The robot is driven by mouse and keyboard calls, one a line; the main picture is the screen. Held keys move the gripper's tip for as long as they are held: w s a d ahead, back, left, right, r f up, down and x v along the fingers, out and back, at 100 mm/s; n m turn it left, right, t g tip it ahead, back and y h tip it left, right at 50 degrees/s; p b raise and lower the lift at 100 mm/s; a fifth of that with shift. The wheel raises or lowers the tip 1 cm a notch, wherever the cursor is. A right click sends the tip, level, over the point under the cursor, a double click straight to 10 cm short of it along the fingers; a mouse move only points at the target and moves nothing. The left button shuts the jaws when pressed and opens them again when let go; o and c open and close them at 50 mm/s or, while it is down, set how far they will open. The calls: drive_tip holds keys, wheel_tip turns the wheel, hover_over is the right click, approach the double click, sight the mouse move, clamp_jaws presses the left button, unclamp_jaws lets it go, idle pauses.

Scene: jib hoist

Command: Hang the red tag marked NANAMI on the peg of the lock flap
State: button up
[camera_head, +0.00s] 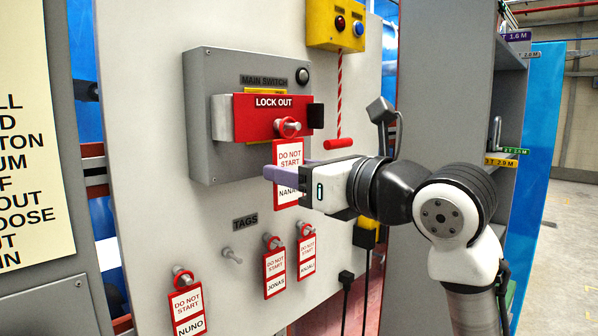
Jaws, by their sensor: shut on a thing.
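The red and white tag (288,154) reads DO NOT START, with NANA visible and the rest of the name hidden by my gripper. My gripper (284,172) is shut on this tag, its purple fingers across the middle. The red lock flap (254,117), marked LOCK OUT, lies across the front of the grey main switch box (205,82). Its grey peg (295,126) sticks out at the lower right. The tag's red ring (281,130) is at the peg and looks to be around it, with the peg's end showing through.
Below, a TAGS label (245,223) stands above an empty peg (231,255) and hanging tags NUNO (187,303), JONAS (274,268) and one partly readable (306,252). A red pull handle (338,143) hangs on a cord right of the box. A grey shelf is at right.

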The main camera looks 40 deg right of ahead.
idle(0.3)
drive_tip(key=o, duration=1)
drive_tip(key=s+b, duration=0.1)
drive_tip(key=s, duration=0.3)
drive_tip(key=s+b, duration=0.1)
drive_tip(key=s, duration=0.4)
drive_tip(key=s+d+b, duration=0.1)
drive_tip(key=s+b, duration=0.1)
drive_tip(key=s, duration=0.2)
drive_tip(key=shift+s, duration=0.4)
drive_tip(key=shift+s, duration=0.1)
